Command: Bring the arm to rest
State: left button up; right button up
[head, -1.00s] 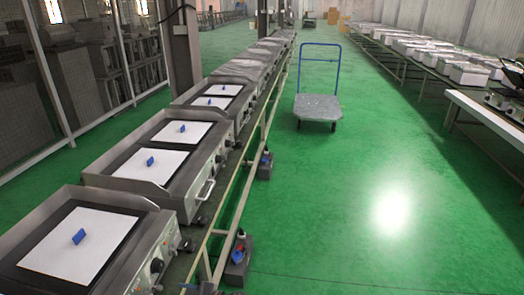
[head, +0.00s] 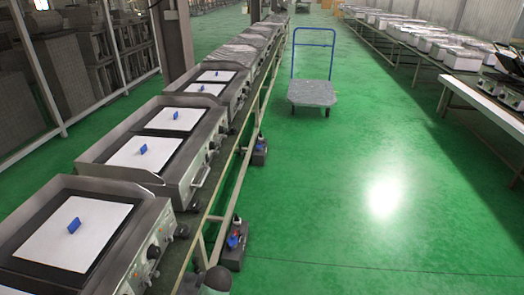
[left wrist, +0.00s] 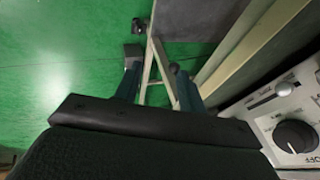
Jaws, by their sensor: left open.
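My left gripper (left wrist: 158,85) shows in the left wrist view as two dark teal fingers spread apart, with nothing between them. It is beside the front of a heating unit, whose control panel with a black knob (left wrist: 295,136) is at the lower right. In the head view, a row of steel heating units (head: 150,180) runs along the left, with white sheets (head: 73,232) and small blue pieces (head: 74,225) on top. A grey rounded part at the bottom edge of the head view may be mine. My right gripper is not in view.
A rail frame (head: 222,205) runs along the front of the units, with dark blocks (head: 232,255) at its feet. A flat cart with a blue handle (head: 312,92) stands in the aisle. Long tables (head: 480,105) line the right.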

pick_arm(q)
jog(key=s+d+h, duration=0.4)
jog(key=s, duration=0.7)
jog(key=s+f+g, duration=0.1)
jog(key=s+f, duration=0.2)
jog(key=s, duration=0.6)
jog(key=s+a+f+g, duration=0.1)
jog(key=s+f+g, duration=0.1)
jog(key=s, duration=0.7)
jog(key=shift+a+f, duration=0.25)
jog(key=shift+f, duration=0.65)
jog(key=shift+c, duration=0.4)
